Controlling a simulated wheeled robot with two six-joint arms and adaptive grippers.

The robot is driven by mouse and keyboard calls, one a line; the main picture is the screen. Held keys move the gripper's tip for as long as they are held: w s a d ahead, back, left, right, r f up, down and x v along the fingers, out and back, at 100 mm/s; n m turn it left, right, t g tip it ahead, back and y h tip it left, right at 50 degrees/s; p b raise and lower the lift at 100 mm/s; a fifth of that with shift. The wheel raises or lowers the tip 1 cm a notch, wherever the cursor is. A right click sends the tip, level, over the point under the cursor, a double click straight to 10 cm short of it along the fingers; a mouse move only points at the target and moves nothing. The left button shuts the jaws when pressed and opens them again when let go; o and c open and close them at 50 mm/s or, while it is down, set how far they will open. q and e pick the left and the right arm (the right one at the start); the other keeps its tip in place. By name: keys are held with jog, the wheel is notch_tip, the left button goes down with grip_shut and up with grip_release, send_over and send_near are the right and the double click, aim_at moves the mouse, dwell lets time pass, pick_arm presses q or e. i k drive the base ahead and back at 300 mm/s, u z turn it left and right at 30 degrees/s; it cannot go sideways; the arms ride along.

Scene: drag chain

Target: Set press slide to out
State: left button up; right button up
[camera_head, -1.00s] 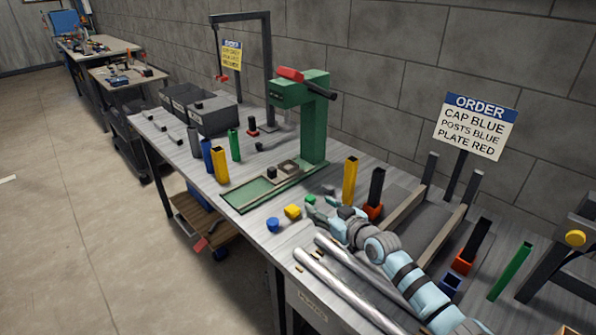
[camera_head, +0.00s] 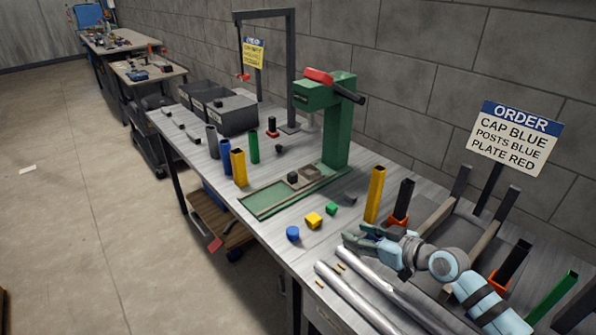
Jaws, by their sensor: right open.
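The green press (camera_head: 338,130) with a red-topped head stands on the bench near the wall. Its green base track (camera_head: 262,203) runs out to the lower left. The slide, a small grey-brown holder (camera_head: 308,176) with a dark block (camera_head: 293,177) at its left end, sits on the track near the press column. The track's left end is bare. My right gripper (camera_head: 358,238) is open and empty over the bench, in front of the yellow post and to the lower right of the track, clear of the slide. My left gripper is not in view.
Blue (camera_head: 293,233), yellow (camera_head: 313,220) and green (camera_head: 331,209) pieces lie between gripper and track. A tall yellow post (camera_head: 374,195) stands behind the gripper. Several posts stand left of the track. Silver tubes (camera_head: 350,295) lie along the front edge. An order sign (camera_head: 515,138) stands right.

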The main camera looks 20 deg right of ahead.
aim_at(303, 174)
jog(key=u, duration=0.05)
jog(key=i, duration=0.85)
